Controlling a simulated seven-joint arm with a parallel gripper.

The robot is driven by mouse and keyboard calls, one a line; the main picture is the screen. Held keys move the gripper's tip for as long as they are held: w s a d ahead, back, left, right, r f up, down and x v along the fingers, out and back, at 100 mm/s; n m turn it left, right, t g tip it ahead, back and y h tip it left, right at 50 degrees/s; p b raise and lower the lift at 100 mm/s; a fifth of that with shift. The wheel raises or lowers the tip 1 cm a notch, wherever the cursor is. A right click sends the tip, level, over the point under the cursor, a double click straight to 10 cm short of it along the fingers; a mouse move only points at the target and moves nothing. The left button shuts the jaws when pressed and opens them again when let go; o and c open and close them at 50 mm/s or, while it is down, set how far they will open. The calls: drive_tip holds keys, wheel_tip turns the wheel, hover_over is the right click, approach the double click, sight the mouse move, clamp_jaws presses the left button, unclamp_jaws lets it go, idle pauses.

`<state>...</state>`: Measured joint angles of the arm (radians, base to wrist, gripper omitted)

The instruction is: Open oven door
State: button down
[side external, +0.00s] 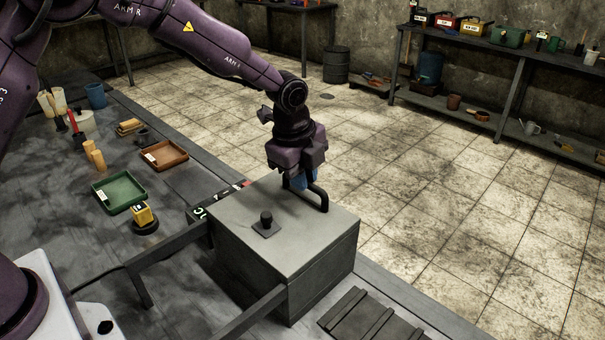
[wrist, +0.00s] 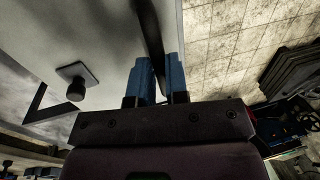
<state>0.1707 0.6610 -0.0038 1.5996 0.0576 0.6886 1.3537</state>
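The oven (side external: 285,275) is a grey box on the bench. Its lighter flat top (side external: 245,215), which looks like the door, lies level and closed. A dark bar handle (side external: 322,198) stands at its far right edge. My gripper (side external: 304,184) points down over this edge. In the wrist view its two blue fingers (wrist: 160,78) are close together on either side of the dark handle (wrist: 151,35), with little visible gap. The fingertips' contact is partly hidden. A short black knob on a square plate (side external: 266,222) sits on the top; it also shows in the wrist view (wrist: 76,88).
Dark rails (side external: 180,243) run beside the oven. A green tray (side external: 121,193), a brown tray (side external: 164,155) and a small yellow item (side external: 142,213) are on the bench to the left. A dark ribbed plate (side external: 368,318) lies in front. Open tiled floor is at the right.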

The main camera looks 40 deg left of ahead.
drive_tip(key=shift+s, duration=0.1)
drive_tip(key=s, duration=1.6)
drive_tip(key=shift+s, duration=0.4)
drive_tip(key=c, duration=1.1)
unclamp_jaws()
drive_tip(key=shift+s, duration=0.1)
drive_tip(key=r, duration=0.4)
drive_tip(key=s+r, duration=0.1)
drive_tip(key=r, duration=0.3)
drive_tip(key=s+r, duration=0.1)
drive_tip(key=r, duration=0.3)
drive_tip(key=shift+s+r, duration=0.15)
drive_tip(key=shift+r, duration=0.25)
